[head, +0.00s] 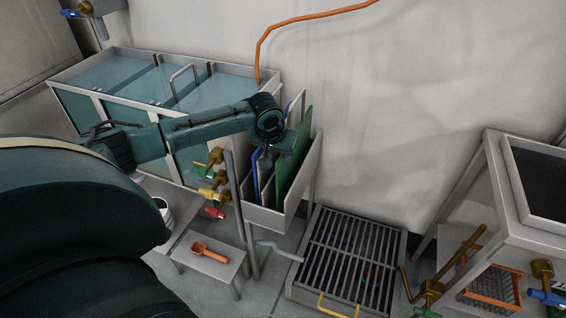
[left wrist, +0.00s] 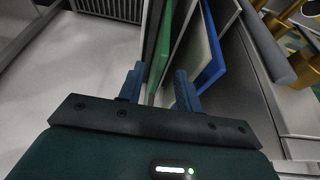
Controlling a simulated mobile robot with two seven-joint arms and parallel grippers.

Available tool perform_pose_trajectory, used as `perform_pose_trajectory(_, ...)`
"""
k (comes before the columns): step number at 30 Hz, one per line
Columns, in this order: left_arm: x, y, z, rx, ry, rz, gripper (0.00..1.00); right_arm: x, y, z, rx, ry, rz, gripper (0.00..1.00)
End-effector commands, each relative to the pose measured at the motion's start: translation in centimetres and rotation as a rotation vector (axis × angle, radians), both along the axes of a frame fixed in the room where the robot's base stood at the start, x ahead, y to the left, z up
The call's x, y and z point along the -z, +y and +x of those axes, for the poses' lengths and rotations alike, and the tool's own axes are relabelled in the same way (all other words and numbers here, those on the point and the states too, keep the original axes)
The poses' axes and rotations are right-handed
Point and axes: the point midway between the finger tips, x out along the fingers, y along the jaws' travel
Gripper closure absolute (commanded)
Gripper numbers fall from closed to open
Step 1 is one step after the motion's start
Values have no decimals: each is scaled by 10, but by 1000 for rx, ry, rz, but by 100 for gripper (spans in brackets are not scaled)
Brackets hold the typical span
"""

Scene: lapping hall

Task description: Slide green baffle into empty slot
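The green baffle (head: 294,165) stands upright at the right side of the grey rack (head: 277,219), rising above its rim. A blue baffle (head: 256,168) and a pale baffle (head: 267,186) stand left of it. My left gripper (head: 272,149) is over the rack, beside the green baffle. In the left wrist view, the two fingers of this gripper (left wrist: 159,72) are apart, with the green baffle (left wrist: 160,52) showing between them. Whether they touch it cannot be told. The blue baffle (left wrist: 216,60) is to the right there. The slots low in the rack are hidden. My right gripper is not in view.
A glass-sided tank (head: 125,75) stands left of the rack. Brass valves with coloured handles (head: 214,190) are at its front. A small bench with an orange scoop (head: 209,252) is below. A floor grate (head: 345,255) lies right of the rack; an orange hose (head: 300,19) hangs behind.

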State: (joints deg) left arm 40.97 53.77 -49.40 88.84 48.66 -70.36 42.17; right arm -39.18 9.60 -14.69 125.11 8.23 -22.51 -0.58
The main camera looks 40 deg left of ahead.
Motion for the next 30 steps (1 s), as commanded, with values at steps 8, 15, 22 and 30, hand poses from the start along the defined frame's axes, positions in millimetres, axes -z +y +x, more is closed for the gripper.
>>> perform_pose_trajectory(8, 43, 3, 17, 0, 0, -1, 65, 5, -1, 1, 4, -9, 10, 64)
perform_pose_trajectory(15, 56, 5, 23, 2, -1, 0, 65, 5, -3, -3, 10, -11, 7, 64)
perform_pose_trajectory(22, 56, 5, 23, 2, -1, 0, 65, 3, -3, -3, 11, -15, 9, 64)
perform_pose_trajectory(30, 56, 5, 23, 2, -1, 0, 85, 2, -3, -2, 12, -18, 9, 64)
